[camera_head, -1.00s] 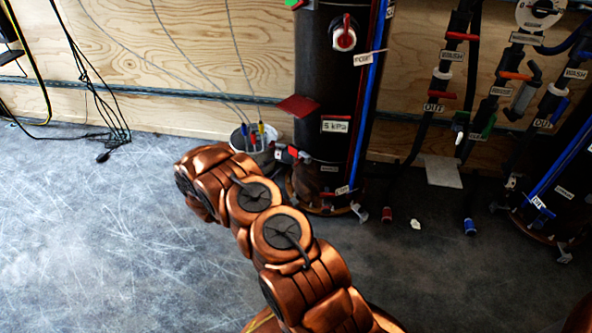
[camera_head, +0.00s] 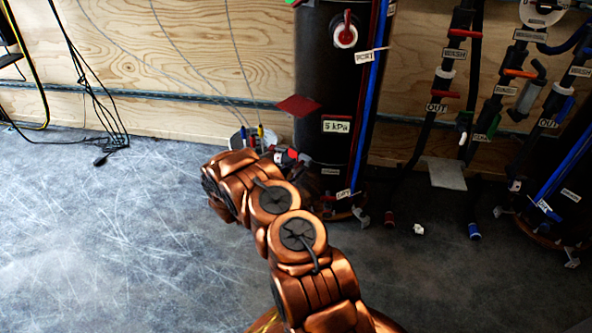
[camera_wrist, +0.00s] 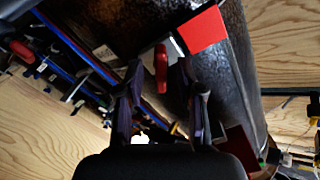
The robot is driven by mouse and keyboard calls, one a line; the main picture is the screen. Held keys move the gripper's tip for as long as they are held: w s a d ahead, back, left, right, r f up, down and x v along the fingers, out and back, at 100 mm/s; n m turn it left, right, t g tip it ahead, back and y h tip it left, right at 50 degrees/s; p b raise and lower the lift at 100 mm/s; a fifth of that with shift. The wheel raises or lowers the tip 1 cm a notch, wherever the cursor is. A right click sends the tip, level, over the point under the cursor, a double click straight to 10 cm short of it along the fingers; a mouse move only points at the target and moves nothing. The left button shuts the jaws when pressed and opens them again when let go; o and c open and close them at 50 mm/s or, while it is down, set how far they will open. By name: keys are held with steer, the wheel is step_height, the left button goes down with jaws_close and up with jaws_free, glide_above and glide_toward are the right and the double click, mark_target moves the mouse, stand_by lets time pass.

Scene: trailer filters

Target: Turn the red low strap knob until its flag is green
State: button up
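In the wrist view, a red knob (camera_wrist: 161,68) shows between and just beyond the two dark fingers of my gripper (camera_wrist: 158,82). The fingers are apart, with visible gaps beside the knob; contact is not clear. A bright red flag (camera_wrist: 204,28) stands beside the knob against the dark cylinder (camera_wrist: 240,60). In the head view, the tall black cylinder (camera_head: 318,75) carries a dark red flag (camera_head: 298,106) on its left side. My copper arm reaches toward its lower left, and the fingers cannot be made out there.
Another red handle on a white base (camera_head: 346,32) sits higher on the cylinder. A bucket (camera_head: 240,140) with coloured cable ends stands left of it. Hoses with labelled valves (camera_head: 443,85) hang at the right.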

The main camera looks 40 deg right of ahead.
steer(key=shift+d, duration=0.45)
steer(key=shift+c, duration=0.3)
jaws_close()
